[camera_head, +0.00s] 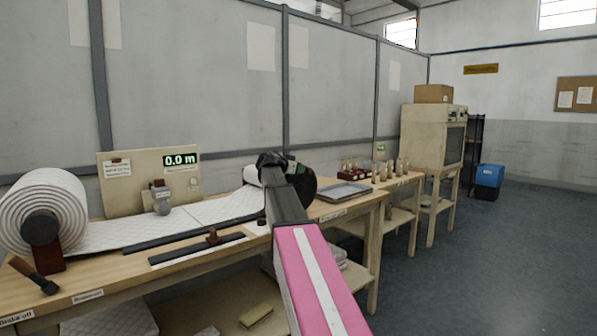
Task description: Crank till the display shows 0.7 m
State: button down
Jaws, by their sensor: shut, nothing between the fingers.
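The display (181,160) on a beige panel (120,190) reads 0.0 m in green digits. A large roll of white quilted wadding (62,205) sits at the left end of the bench, and its sheet (150,232) runs right along the top. A smaller white roll (251,175) shows beside a dark round disc (303,186) at the right end, mostly behind my arm. My gripper (272,159) is at the far end of my pink and grey arm, in front of that roll and disc. It is shut and empty. No crank handle can be made out there.
A dark lever (35,277) stands at the front left, near a "Brake off" label. A dark bar with a brown knob (211,237) lies across the bench front. A grey tray (344,192) and several pale pegs stand right. Open floor (480,270) lies right.

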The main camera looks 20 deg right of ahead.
jog(key=w+d+f+g+y, duration=0.3)
jog(key=d+g+y, duration=0.1)
jog(key=d+y, duration=0.6)
jog(key=shift+w+d+y, duration=0.2)
jog(key=shift+w+y, duration=0.2)
jog(key=shift+y, duration=0.6)
jog(key=shift+f, duration=0.1)
